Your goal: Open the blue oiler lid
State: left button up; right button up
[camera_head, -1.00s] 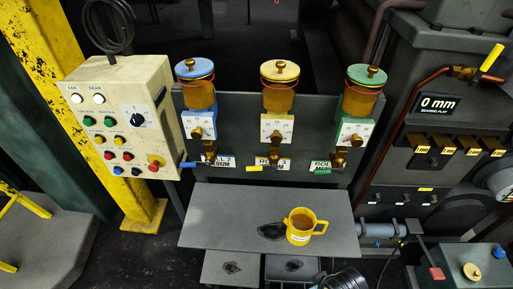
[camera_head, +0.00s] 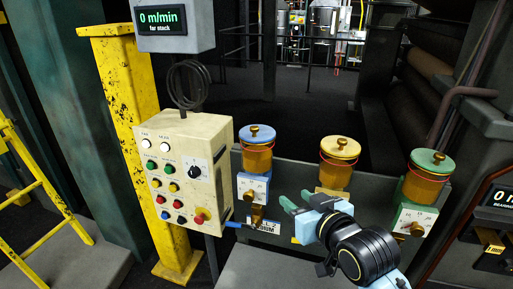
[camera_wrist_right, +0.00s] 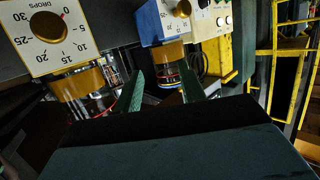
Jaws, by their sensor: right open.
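The blue oiler lid (camera_head: 257,134), with a brass knob on top, sits level and shut on its amber jar in the head view. Below it is the blue dial box (camera_head: 253,188). My right gripper (camera_head: 297,199) is open and empty, below and to the right of the blue lid, apart from it. In the right wrist view, the blue dial box (camera_wrist_right: 161,20) and its jar are ahead, beyond the open fingers (camera_wrist_right: 160,88). The blue lid cannot be made out there. My left gripper is not in view.
The yellow oiler (camera_head: 339,148) and the green oiler (camera_head: 430,162) stand to the right on the same panel. The control box (camera_head: 180,170) with buttons is close on the left. Open space lies above the lids. A yellow post (camera_head: 125,110) stands farther left.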

aim_at(257, 131)
jog(key=w+a+r+n+t+y, duration=0.15)
jog(key=w+a+r, duration=0.25)
jog(key=r, duration=0.5)
jog(key=shift+t+y, duration=0.35)
jog(key=shift+y, duration=0.1)
jog(key=x, duration=1.3)
jog(key=shift+w+d+p, duration=0.15)
jog(key=shift+d+p, duration=0.05)
jog(key=shift+p, duration=0.1)
grip_shut()
